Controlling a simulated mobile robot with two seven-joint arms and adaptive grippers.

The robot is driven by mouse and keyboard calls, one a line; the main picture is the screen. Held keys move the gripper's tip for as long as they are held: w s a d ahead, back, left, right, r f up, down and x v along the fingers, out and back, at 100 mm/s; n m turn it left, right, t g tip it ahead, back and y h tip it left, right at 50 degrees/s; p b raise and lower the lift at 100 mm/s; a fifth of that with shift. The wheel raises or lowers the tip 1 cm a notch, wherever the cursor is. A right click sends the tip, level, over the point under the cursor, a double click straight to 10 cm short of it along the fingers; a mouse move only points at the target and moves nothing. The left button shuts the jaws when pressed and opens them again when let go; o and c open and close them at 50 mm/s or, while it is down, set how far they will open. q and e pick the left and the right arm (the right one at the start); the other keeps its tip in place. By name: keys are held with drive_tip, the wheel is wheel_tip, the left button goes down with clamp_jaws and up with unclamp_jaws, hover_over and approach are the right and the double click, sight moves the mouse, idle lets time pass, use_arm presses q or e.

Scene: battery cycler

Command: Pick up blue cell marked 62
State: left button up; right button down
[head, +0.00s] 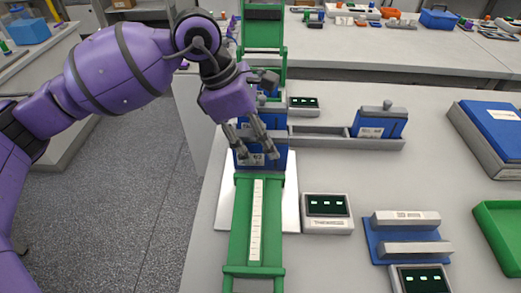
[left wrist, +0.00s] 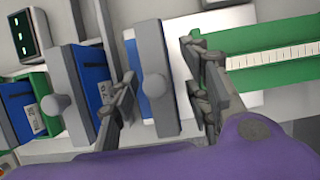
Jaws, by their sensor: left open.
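A blue cell (head: 273,158) stands upright at the far end of the green ruled track in the head view. Its white front label is too small to read surely. In the left wrist view the cell's grey top with a round knob (left wrist: 152,85) lies between my fingers. My left gripper (head: 258,141) is open and points down at this cell, with one finger on each side. I cannot tell whether the fingers touch it. Another blue cell (left wrist: 92,80) with a grey top stands just beyond the left finger in the wrist view. My right gripper is not in view.
A blue cell (head: 370,127) stands in a grey tray (head: 325,138) to the right. The green track (head: 240,235) runs toward the front, beside a display box (head: 328,213). A blue-and-grey holder (head: 405,235) and a green tray (head: 500,240) are at right.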

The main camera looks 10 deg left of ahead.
use_arm(q)
drive_tip(key=shift+d+f, duration=0.2)
drive_tip(key=shift+f, duration=0.3)
clamp_jaws()
drive_tip(key=shift+w+r, duration=0.1)
drive_tip(key=shift+r, duration=0.05)
